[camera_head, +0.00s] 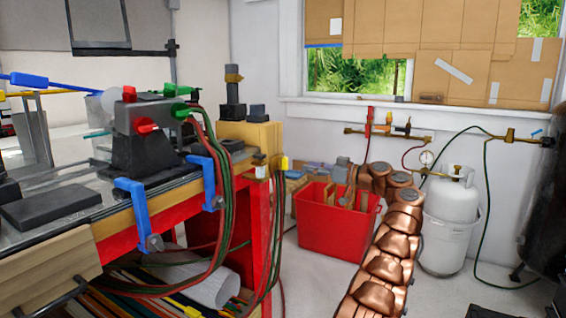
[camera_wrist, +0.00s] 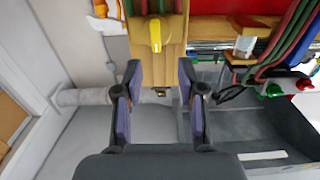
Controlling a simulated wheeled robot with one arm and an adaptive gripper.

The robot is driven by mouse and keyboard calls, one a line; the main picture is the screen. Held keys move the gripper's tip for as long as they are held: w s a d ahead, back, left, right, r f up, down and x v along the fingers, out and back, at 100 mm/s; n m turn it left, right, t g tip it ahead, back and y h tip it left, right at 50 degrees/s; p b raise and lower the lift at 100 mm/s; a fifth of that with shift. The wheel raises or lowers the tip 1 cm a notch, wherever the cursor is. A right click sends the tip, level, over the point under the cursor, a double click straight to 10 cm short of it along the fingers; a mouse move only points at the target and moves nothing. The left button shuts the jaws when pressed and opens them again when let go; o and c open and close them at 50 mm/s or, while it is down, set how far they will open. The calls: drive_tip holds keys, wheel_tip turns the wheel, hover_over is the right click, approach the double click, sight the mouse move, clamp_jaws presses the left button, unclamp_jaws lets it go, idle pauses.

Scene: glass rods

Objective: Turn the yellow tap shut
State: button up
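The yellow tap (camera_head: 284,163) stands at the right end of the workbench in the head view. In the wrist view the yellow tap (camera_wrist: 155,36) shows near the top centre, against a wooden block. My gripper (camera_wrist: 159,70) is open, with its two dark purple fingers well apart. The tap lies beyond the fingertips and between their lines. Nothing is between the fingers. In the head view my gripper (camera_head: 302,172) is small and partly unclear, just right of the tap. I cannot tell any contact with the tap.
A small white and brass fitting (camera_head: 260,165) sits left of the tap. Red and green hoses (camera_head: 222,190) hang close by. A white gas cylinder (camera_head: 451,212) stands at right.

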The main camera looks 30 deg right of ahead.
sight(284, 164)
drive_tip(key=x, duration=0.8)
drive_tip(key=shift+w+d+p, duration=0.2)
drive_tip(key=shift+w+p, duration=0.15)
drive_tip(key=shift+p, duration=0.1)
clamp_jaws()
